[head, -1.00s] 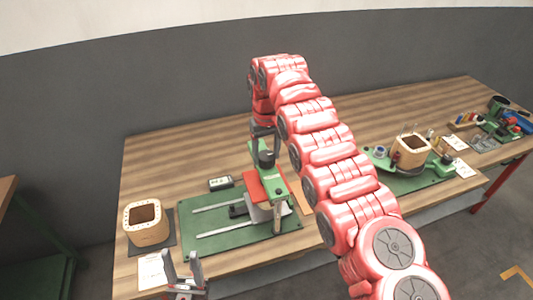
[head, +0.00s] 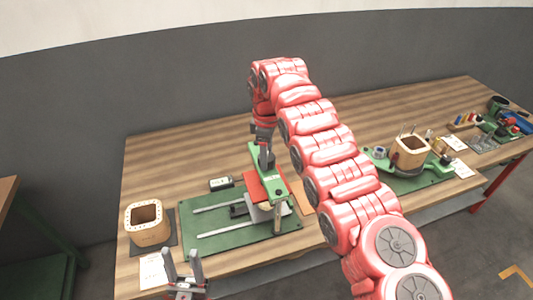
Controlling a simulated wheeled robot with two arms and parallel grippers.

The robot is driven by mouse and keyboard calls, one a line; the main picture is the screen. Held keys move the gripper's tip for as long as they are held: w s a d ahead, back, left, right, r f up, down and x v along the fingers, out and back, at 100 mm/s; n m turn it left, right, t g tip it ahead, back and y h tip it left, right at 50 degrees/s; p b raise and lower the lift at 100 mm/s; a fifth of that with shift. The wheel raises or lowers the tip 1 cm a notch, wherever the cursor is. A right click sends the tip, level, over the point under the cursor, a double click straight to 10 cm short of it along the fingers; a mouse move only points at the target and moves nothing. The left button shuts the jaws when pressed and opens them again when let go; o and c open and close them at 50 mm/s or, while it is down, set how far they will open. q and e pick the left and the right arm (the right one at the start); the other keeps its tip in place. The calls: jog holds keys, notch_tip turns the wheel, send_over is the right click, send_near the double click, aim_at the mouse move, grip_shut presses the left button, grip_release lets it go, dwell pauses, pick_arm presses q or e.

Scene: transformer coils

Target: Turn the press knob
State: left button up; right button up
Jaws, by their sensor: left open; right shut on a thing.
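The press (head: 277,180) is a green frame with a red plate, standing on a green base plate (head: 265,239) on the wooden table. Its dark knob (head: 267,161) is on top of the frame, partly covered from above. My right gripper (head: 265,147) points down over the press and is shut on the knob; its fingertips are small and hard to make out. My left gripper (head: 183,266) is open and empty at the front edge of the table, with its fingers pointing up, apart from the press.
A wooden coil block (head: 147,227) stands on a dark mat left of the press. A small dark meter box (head: 221,184) lies behind the base plate. A second green fixture with a wooden block (head: 411,151) stands to the right, beyond my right arm. The back left table is clear.

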jog(key=shift+w+r+n, duration=0.1)
jog(key=shift+r+n, duration=0.05)
jog(key=shift+n, duration=2.05)
jog(key=o, duration=1.4)
notch_tip(320, 180, up, 2)
jog(key=shift+a+r, duration=0.1)
jog(key=shift+r, duration=0.1)
notch_tip(320, 180, up, 3)
jog(key=shift+a+f+p, duration=0.1)
jog(key=shift+p, duration=1)
jog(key=r+p, duration=1.1)
jog(key=r, duration=0.1)
jog(key=shift+d+p, duration=0.2)
jog(key=shift+p, duration=0.1)
